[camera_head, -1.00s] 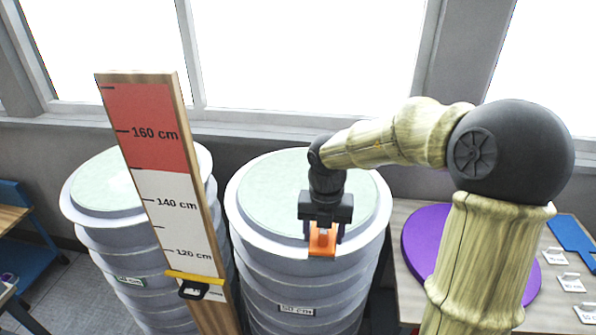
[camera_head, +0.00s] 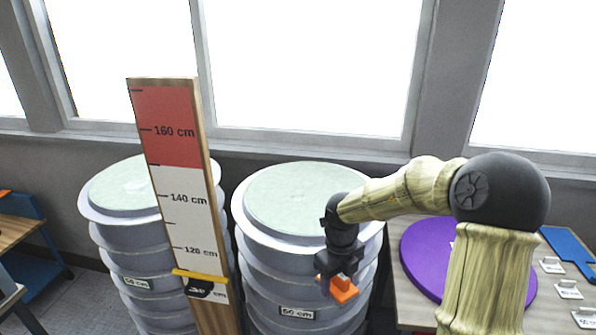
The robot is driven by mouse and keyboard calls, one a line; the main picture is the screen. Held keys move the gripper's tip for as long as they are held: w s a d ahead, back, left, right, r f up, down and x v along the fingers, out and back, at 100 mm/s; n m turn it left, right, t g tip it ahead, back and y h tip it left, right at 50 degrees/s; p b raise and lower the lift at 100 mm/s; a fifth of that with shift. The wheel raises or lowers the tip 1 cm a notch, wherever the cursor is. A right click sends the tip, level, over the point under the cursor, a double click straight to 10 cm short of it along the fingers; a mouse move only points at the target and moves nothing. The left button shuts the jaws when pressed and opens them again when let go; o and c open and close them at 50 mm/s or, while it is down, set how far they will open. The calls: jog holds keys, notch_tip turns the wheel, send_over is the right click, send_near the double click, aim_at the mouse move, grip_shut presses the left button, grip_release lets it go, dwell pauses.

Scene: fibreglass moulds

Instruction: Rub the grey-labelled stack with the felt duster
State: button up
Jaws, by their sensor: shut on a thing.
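Two tall stacks of pale grey round moulds with light green tops stand below the window. The right stack (camera_head: 262,268) carries a small greyish label (camera_head: 297,312) that reads about 50 cm. The left stack (camera_head: 112,240) carries a label (camera_head: 135,283) that looks greener. My gripper (camera_head: 338,282) is shut on an orange block, which looks like the felt duster (camera_head: 344,290). It holds the duster in front of the right stack's right side, below the top rim. I cannot tell whether the duster touches the stack. The gripper hides part of that side.
A wooden measuring board (camera_head: 178,180) with a yellow slider (camera_head: 200,275) stands upright before and between the stacks. At right a table holds a purple disc (camera_head: 425,250), a blue flat tool (camera_head: 572,250) and small label cards (camera_head: 568,290). A wooden-topped bench (camera_head: 15,232) is at far left.

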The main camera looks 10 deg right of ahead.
notch_tip(320, 180, down, 38)
jog(key=n+b, duration=1.2)
jog(key=n, duration=1.8)
jog(key=shift+s+d+b, duration=0.2)
jog(key=shift+s+b, duration=0.05)
jog(key=shift+b, duration=0.15)
jog(key=shift+d, duration=0.1)
